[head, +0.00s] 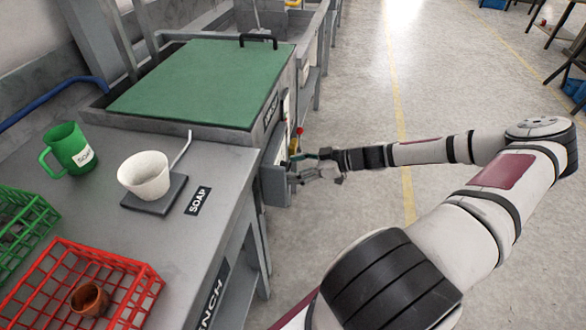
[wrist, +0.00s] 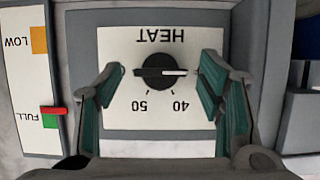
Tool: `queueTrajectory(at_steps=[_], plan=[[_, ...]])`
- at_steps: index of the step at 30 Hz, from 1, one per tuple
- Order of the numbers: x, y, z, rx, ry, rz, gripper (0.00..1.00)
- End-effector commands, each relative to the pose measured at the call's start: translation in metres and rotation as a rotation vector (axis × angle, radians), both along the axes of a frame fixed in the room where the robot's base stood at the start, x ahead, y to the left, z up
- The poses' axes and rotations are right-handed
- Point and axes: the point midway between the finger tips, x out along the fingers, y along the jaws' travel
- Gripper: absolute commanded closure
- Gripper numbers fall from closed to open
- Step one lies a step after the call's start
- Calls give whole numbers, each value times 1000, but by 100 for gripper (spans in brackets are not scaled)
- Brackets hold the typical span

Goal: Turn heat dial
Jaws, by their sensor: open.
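The heat dial (wrist: 158,72) is a round black knob with a white pointer line on a white plate (wrist: 160,115) marked HEAT, 50 and 40, seen upside down in the wrist view. The pointer line points to the right in that view, above the 40. My gripper (wrist: 160,85) is open, with one finger on each side of the dial and gaps between the fingers and the knob. In the head view my gripper (head: 312,167) is at the side of the grey control box (head: 275,170); the dial's face is hidden there.
A level gauge marked LOW and FULL with a red pointer (wrist: 53,110) is left of the dial in the wrist view. The green-lidded tank (head: 200,80) is behind the bench. A green mug (head: 70,150), a white cup (head: 147,176) and a red basket (head: 80,262) stand on the bench.

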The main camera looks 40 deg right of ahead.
Motion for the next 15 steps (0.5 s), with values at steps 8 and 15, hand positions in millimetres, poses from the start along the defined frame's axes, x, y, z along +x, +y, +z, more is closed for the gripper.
queueTrajectory(at_steps=[8, 15], plan=[[5, 3, -3, 0, 1, -2, 38], [5, 3, -2, 0, 1, -1, 66]])
